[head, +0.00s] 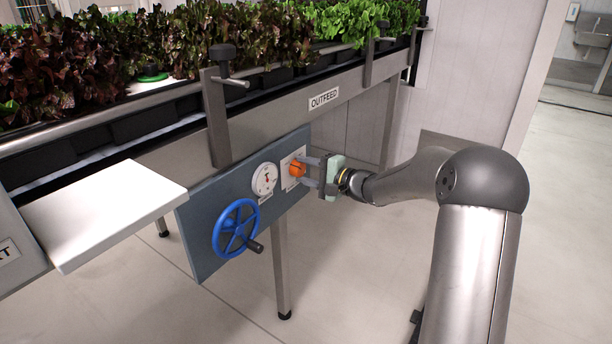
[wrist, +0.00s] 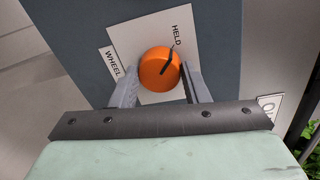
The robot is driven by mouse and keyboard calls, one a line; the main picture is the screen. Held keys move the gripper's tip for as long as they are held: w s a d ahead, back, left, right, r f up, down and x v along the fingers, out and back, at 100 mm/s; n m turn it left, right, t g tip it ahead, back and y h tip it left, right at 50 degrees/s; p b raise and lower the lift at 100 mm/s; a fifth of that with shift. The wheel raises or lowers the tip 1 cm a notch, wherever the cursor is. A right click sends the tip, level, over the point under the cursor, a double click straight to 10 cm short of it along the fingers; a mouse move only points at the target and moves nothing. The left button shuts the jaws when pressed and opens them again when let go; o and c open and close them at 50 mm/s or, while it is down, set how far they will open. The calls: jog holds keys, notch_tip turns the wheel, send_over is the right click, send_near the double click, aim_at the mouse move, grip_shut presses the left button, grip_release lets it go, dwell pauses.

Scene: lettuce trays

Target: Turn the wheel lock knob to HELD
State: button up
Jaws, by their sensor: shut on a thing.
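The orange wheel lock knob (head: 297,169) sits on a white plate on the blue-grey panel. In the wrist view the knob (wrist: 160,68) shows a black pointer line aimed up and right, toward the printed word HELD (wrist: 177,35). The word WHEEL (wrist: 112,62) is on a label left of the plate. My gripper (head: 306,172) reaches the knob from the right. Its two fingers (wrist: 160,88) stand on either side of the knob, shut on it. The fingertip contact is partly hidden by the knob.
A blue handwheel (head: 237,229) with a dark crank handle and a round white gauge (head: 264,179) are on the panel left of the knob. A white shelf (head: 103,212) juts out further left. Lettuce trays run above, behind the rail marked OUTFEED (head: 324,98). The floor at right is clear.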

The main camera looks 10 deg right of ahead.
jog(key=shift+f, duration=0.1)
jog(key=o, duration=1)
jog(key=shift+c, duration=0.2)
jog(key=p+v, duration=0.4)
jog(key=v, duration=1.3)
jog(key=shift+s+d, duration=0.15)
jog(key=shift+s, duration=0.1)
